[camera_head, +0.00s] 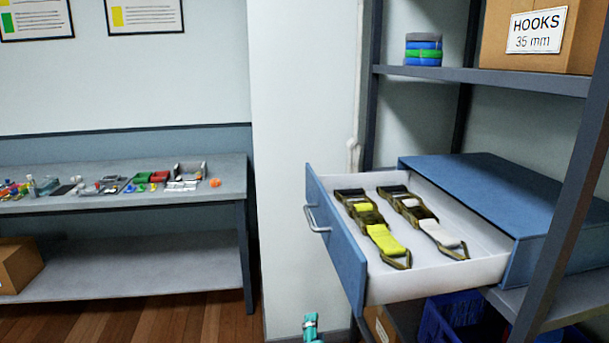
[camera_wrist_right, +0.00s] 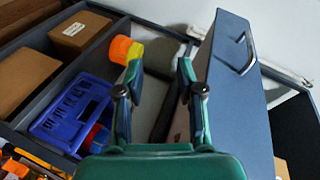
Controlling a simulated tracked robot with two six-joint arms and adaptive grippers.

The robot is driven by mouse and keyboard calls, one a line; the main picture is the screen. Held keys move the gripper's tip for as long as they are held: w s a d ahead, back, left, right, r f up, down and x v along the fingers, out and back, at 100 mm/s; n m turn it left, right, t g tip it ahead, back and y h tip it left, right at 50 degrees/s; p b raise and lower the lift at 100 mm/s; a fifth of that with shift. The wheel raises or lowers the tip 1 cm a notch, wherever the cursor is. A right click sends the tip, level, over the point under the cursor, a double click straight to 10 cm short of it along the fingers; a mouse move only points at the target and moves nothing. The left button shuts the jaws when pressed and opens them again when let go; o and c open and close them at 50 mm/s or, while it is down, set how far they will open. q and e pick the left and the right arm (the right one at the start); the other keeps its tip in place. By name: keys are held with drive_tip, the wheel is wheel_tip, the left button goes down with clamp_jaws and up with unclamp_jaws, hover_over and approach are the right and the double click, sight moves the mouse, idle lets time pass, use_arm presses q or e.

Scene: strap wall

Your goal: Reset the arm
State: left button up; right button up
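My right gripper (camera_wrist_right: 160,75) is open and empty in the right wrist view, its two green fingers apart. In the head view only a small green tip of it (camera_head: 311,327) shows at the bottom edge, below and left of the open drawer. The blue drawer (camera_head: 338,240) is pulled out of its cabinet (camera_head: 490,190); its front with the handle also shows at the right of the wrist view (camera_wrist_right: 232,85). Two ratchet straps lie in the drawer, one with yellow webbing (camera_head: 385,239) and one with white webbing (camera_head: 438,232). My left gripper is in neither view.
A grey shelf rack (camera_head: 475,80) holds the cabinet, strap rolls (camera_head: 423,50) and a hooks box (camera_head: 535,35). In the wrist view, a blue crate (camera_wrist_right: 72,112), cardboard boxes (camera_wrist_right: 80,32) and orange-yellow rolls (camera_wrist_right: 122,50) lie beyond the fingers. A bench (camera_head: 120,207) with small parts stands left.

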drive_tip(key=s+d+f+n+g+y, duration=0.1)
drive_tip(key=s+d+f+n+g, duration=0.1)
drive_tip(key=f, duration=0.5)
drive_tip(key=s+d+f+n+g, duration=0.2)
drive_tip(key=d+f+n, duration=0.1)
drive_tip(key=f, duration=0.5)
drive_tip(key=s+d+f+n+g+y, duration=0.1)
drive_tip(key=s+d+f+n+g, duration=0.15)
drive_tip(key=f, duration=0.45)
drive_tip(key=s+d+f+n+g+y, duration=0.1)
drive_tip(key=s+f+g, duration=0.3)
drive_tip(key=s, duration=0.5)
drive_tip(key=s+d+f+n+g+y+p, duration=0.1)
drive_tip(key=s+f+n+g, duration=0.2)
drive_tip(key=s+f, duration=0.5)
drive_tip(key=shift+s+d+n+g+y, duration=0.4)
drive_tip(key=shift+s+n, duration=0.35)
drive_tip(key=shift+s, duration=0.2)
